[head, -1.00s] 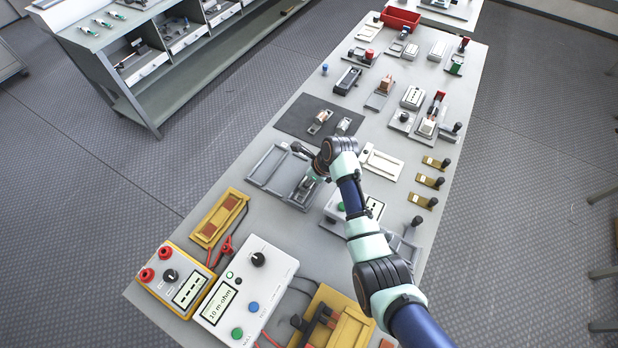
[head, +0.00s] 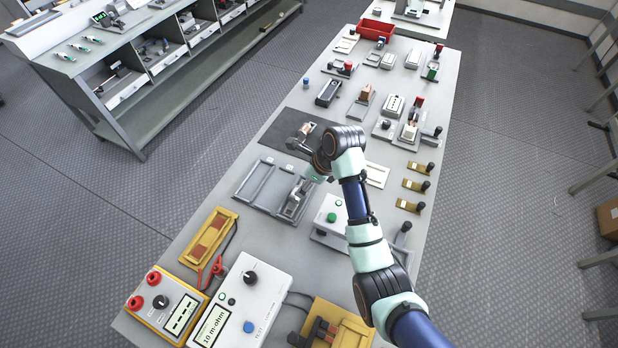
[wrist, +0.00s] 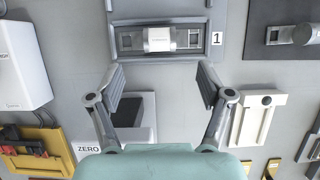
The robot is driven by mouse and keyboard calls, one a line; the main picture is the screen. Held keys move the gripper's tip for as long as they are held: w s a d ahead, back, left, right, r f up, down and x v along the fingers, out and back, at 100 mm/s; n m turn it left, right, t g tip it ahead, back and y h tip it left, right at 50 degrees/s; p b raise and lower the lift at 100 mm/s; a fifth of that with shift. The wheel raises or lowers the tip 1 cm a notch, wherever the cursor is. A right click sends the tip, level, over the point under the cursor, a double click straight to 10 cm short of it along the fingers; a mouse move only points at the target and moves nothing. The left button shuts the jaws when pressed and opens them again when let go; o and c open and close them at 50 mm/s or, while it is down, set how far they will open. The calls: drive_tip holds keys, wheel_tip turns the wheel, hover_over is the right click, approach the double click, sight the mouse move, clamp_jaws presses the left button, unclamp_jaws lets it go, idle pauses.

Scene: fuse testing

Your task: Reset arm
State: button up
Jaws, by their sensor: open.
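My gripper (wrist: 162,90) is open in the wrist view, its two fingers apart with nothing between them. A silver cylindrical fuse (wrist: 158,40) lies in a grey slotted tray (wrist: 118,16), beside a label "1", beyond the fingertips. In the head view, my arm reaches over the table and my gripper (head: 305,188) is above the right part of the grey tray (head: 247,181). The wrist partly hides the tray's far right corner.
A dark mat (head: 278,128) with a fuse lies behind the tray. A white device with a green button (head: 331,217) stands right of it. Meters (head: 175,300) and a yellow fixture (head: 340,325) are at the front. Several parts fill the far table.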

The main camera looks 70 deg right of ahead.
drive_tip(key=shift+v, duration=1.2)
drive_tip(key=w+a+r+n+t+h, duration=0.1)
drive_tip(key=w+a+r+n+t, duration=0.1)
drive_tip(key=w+a+n, duration=0.6)
drive_tip(key=w+a+r+n+t, duration=0.1)
drive_tip(key=w+a+r+n, duration=0.3)
drive_tip(key=a+n, duration=0.75)
drive_tip(key=s+a+r+n+t+y, duration=0.1)
drive_tip(key=a+r+n+t, duration=0.15)
drive_tip(key=a+n, duration=0.45)
drive_tip(key=s+a+r+n+t+p, duration=0.1)
drive_tip(key=a+r+n, duration=0.35)
drive_tip(key=a, duration=0.55)
drive_tip(key=s+a+r+n+t+y, duration=0.1)
drive_tip(key=a+r+n+t, duration=0.15)
drive_tip(key=a+n, duration=0.5)
wheel_tip(320, 180, up, 25)
drive_tip(key=m+p, duration=0.1)
drive_tip(key=p, duration=2.3)
drive_tip(key=shift+w+d+f+g, duration=0.15)
drive_tip(key=shift+w+d+g, duration=0.15)
drive_tip(key=shift+w+d, duration=0.15)
